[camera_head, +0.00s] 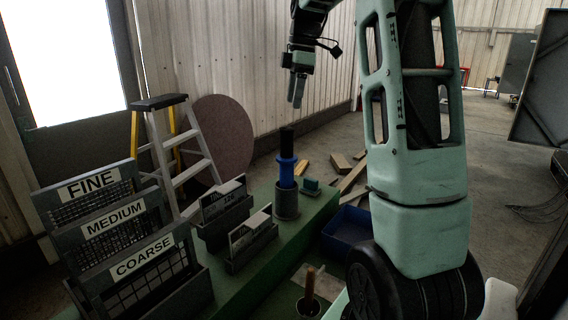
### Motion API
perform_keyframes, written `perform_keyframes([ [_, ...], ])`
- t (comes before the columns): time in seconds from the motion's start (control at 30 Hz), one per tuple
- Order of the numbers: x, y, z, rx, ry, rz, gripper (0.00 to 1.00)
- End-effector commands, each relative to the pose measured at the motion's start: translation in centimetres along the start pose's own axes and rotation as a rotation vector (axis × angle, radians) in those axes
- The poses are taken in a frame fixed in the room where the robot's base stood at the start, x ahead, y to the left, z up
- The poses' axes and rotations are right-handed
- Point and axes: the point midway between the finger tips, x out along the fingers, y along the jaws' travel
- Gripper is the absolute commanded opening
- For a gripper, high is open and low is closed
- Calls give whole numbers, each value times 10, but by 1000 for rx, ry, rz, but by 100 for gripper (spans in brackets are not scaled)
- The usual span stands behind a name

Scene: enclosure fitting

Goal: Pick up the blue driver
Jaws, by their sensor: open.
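The blue driver (286,173) stands upright in a dark round holder (286,205) on the green bench. Its top end is black and its middle is blue with a flared collar. Its lower end is hidden inside the holder. My gripper (297,101) hangs above and slightly right of the driver, pointing down, with a visible gap between them. The jaws are open and empty.
A green bench (245,262) carries two dark card holders (251,240) left of the driver. Racks labelled FINE, MEDIUM and COARSE (143,262) stand at left. A stepladder (178,150) stands behind.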

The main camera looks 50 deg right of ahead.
Motion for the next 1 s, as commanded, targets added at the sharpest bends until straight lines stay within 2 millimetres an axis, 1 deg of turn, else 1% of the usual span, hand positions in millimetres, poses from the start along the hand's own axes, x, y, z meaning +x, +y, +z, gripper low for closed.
perform_keyframes([
  [0.1, 24, -1, -1, 0, 0, -7, 58],
  [0.33, 69, -1, -1, 1, 0, -5, 58],
  [0.43, 81, 0, -1, 0, 0, -2, 58],
  [0.67, 96, -1, -2, 0, 0, -3, 58],
  [0.9, 129, -1, -3, 2, 0, -3, 58],
  [1.0, 138, -1, -2, 2, 0, -1, 58],
])
